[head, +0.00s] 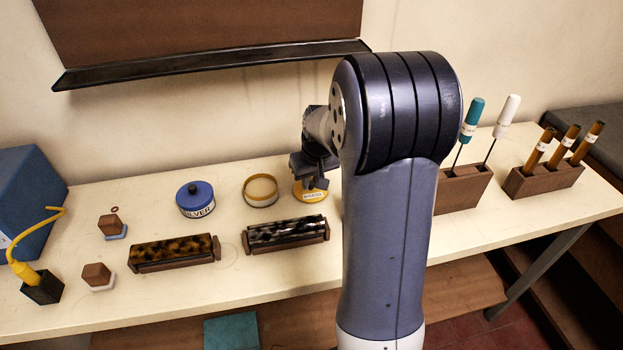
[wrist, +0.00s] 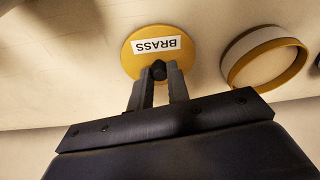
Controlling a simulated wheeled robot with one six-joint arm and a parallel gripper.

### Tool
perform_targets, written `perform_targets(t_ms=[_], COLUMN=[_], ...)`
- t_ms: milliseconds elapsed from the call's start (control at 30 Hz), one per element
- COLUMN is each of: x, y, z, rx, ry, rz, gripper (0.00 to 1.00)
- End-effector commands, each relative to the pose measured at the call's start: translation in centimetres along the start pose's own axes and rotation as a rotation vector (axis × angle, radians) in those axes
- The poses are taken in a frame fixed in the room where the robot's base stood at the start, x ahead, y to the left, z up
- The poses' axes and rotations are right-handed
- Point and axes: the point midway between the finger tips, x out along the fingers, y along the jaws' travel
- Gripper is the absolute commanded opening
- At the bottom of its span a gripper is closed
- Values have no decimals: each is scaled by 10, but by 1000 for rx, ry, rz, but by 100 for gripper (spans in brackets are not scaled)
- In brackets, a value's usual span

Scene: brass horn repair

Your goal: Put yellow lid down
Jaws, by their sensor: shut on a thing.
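The yellow lid (wrist: 136,63) has a white label reading "BRASS" and a dark knob. My gripper (wrist: 160,72) is shut on the knob in the wrist view. In the head view the yellow lid (head: 311,196) shows under my gripper (head: 312,182), right of an open round tin with a yellow rim (head: 261,190). The tin also shows at the right of the wrist view (wrist: 264,58), apart from the lid. The lid is at or just above the table top; I cannot tell whether it touches.
A blue-lidded "SILVER" tin (head: 195,199) stands left of the open tin. Two dark wooden holders with mottled rolls (head: 174,252) (head: 286,233) lie in front. Tool racks (head: 462,187) (head: 544,180) stand at the right. My arm hides part of the table.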

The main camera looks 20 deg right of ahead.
Motion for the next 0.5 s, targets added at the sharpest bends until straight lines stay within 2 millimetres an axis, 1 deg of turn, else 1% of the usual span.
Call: perform_targets(t_ms=[133, 233, 267, 500], x=[0, 4, 4, 2], y=[0, 0, 0, 0], z=[0, 1, 1, 0], rx=[0, 0, 0, 0], ry=[1, 0, 1, 0], rz=[0, 0, 0, 0], gripper=[0, 0, 18, 37])
